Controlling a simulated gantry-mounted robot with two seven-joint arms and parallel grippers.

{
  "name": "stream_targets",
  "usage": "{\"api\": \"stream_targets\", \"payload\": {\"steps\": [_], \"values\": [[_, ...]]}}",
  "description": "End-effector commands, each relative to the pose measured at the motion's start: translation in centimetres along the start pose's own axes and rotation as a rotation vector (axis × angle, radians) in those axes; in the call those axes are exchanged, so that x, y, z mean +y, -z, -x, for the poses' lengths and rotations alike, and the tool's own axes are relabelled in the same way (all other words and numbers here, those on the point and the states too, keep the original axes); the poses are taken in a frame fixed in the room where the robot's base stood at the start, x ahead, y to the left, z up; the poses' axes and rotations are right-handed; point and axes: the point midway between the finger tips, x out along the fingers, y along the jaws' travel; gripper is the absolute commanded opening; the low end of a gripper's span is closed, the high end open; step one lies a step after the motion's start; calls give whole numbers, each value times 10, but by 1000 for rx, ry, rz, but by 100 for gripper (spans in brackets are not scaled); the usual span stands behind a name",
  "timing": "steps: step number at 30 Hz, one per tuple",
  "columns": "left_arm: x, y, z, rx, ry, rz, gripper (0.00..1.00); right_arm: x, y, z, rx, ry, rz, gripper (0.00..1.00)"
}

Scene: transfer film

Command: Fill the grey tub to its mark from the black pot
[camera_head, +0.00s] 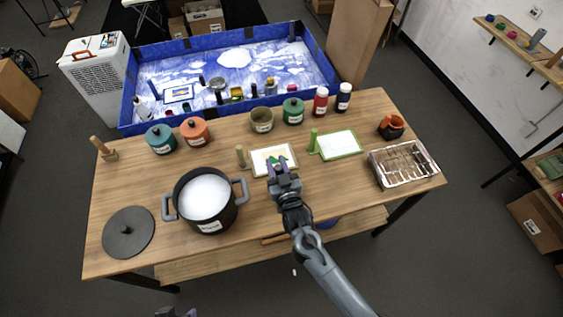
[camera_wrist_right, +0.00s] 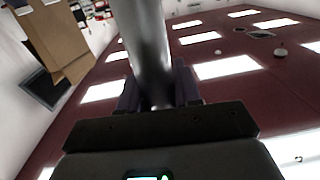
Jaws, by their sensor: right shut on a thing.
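The black pot (camera_head: 181,191) stands open at the left of the table, with white contents close to its rim. An open grey-olive tub (camera_head: 262,125) with a label stands at the back middle; its mark and its inside are not clear. My right gripper (camera_head: 277,166) is right of the pot, over the front of a small framed board. In the right wrist view my gripper (camera_wrist_right: 158,95) is shut on a shiny grey metal piece (camera_wrist_right: 148,35), whose ends are out of view. Only a tip of my left gripper (camera_head: 178,313) shows at the bottom edge.
A black lid (camera_head: 128,232) lies left of the pot. Lidded teal (camera_head: 160,140) and orange (camera_head: 195,132) pots stand behind it. A green-framed board (camera_head: 337,145) and a wire-topped tray (camera_head: 403,165) are at right. A blue-walled bin (camera_head: 225,42) lies beyond the table.

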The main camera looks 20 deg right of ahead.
Motion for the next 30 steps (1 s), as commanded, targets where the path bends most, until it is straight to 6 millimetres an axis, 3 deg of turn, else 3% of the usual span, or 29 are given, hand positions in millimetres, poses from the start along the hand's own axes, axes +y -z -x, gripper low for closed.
{"api": "stream_targets", "payload": {"steps": [17, 30], "values": [[-3, 0, 1, -1, 9, -11, 55, -3, 3, 0, 7, -1, 21, 0], [-4, 10, 34, -1, 9, -11, 55, -4, 41, 1, 8, 0, 21, 0]]}}
